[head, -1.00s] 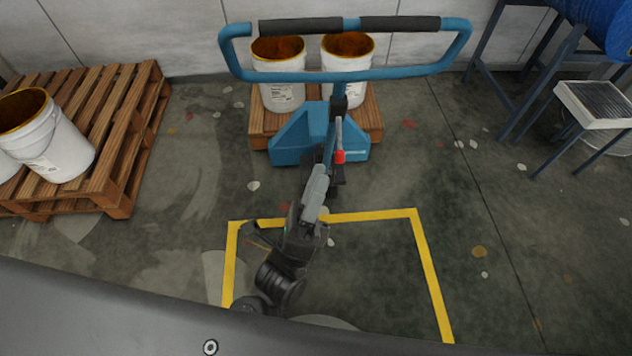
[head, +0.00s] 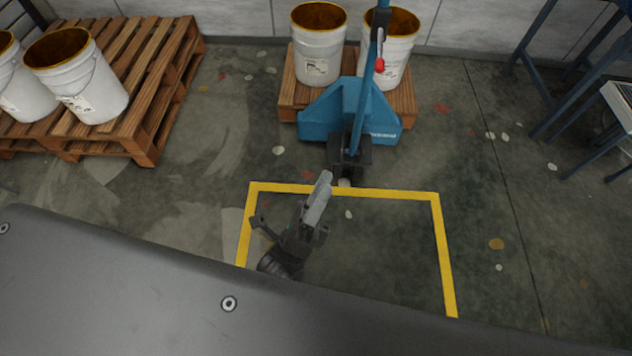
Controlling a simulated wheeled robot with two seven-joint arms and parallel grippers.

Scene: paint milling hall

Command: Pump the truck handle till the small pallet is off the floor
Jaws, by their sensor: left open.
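The pallet truck (head: 350,110) is blue and stands at the top middle with its body against the small pallet (head: 288,95). The small pallet is wooden and carries two white buckets (head: 318,55). I cannot make out a gap between it and the floor. The truck's blue handle pole (head: 362,110) rises from the truck, with a red-tipped lever (head: 379,66) near the picture's top edge. The grip loop is out of view. My left gripper (head: 302,222) is open and empty, below the truck and apart from the pole. My right gripper is not in view.
A larger pallet (head: 150,85) with white buckets stands at the left. A yellow floor outline (head: 345,192) lies in front of the truck. A blue-legged stand (head: 590,90) is at the right. The floor between the truck and stand is clear.

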